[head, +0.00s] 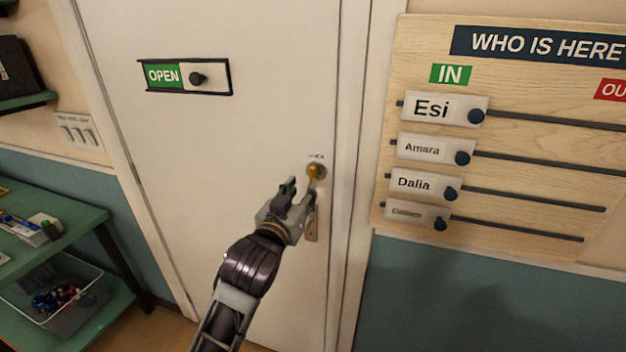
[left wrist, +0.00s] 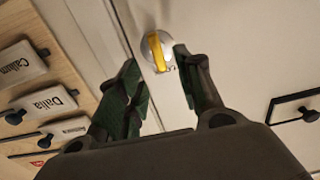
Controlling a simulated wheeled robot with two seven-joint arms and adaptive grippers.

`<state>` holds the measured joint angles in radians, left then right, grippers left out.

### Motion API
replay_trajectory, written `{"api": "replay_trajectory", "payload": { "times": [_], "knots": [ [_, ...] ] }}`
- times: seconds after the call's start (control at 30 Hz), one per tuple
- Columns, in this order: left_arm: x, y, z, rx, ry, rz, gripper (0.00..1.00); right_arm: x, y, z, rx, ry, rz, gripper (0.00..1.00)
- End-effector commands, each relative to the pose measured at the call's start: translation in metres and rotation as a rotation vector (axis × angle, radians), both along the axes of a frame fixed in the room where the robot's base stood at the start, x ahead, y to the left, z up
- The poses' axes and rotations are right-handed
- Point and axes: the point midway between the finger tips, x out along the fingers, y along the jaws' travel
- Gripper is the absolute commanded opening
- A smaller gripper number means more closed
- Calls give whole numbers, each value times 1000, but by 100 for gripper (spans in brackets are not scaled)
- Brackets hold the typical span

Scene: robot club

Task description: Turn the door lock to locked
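The door lock (head: 315,171) is a round silver plate with a yellow thumb-turn on the white door (head: 250,130), near its right edge. In the left wrist view the lock (left wrist: 157,51) shows between and beyond my fingertips, its yellow turn piece running nearly along the picture's height. My left gripper (head: 299,192) is open just below and left of the lock. In the left wrist view its green-padded fingers (left wrist: 158,62) stand apart with nothing held. I cannot tell whether a finger touches the turn piece. Small markings by the lock are too small to read. My right gripper is not in view.
A green OPEN slider sign (head: 188,77) is on the door. A wooden name board (head: 500,180) with sliding tags hangs on the right wall. A green shelf unit (head: 85,228) with a bin (head: 70,315) stands at left. A door plate (head: 311,228) shows partly behind my gripper.

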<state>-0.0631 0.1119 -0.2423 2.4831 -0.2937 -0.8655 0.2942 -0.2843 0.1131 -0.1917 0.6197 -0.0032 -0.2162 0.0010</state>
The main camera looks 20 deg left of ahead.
Motion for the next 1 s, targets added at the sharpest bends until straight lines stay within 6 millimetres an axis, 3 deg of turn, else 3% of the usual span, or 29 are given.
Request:
{"api": "replay_trajectory", "payload": {
  "times": [0.6,1.0],
  "knots": [
    [2,-2,-1,6,-1,-7,36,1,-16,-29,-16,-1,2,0],
    [39,-3,0,6,1,-7,36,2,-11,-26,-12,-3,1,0]
  ]
}}
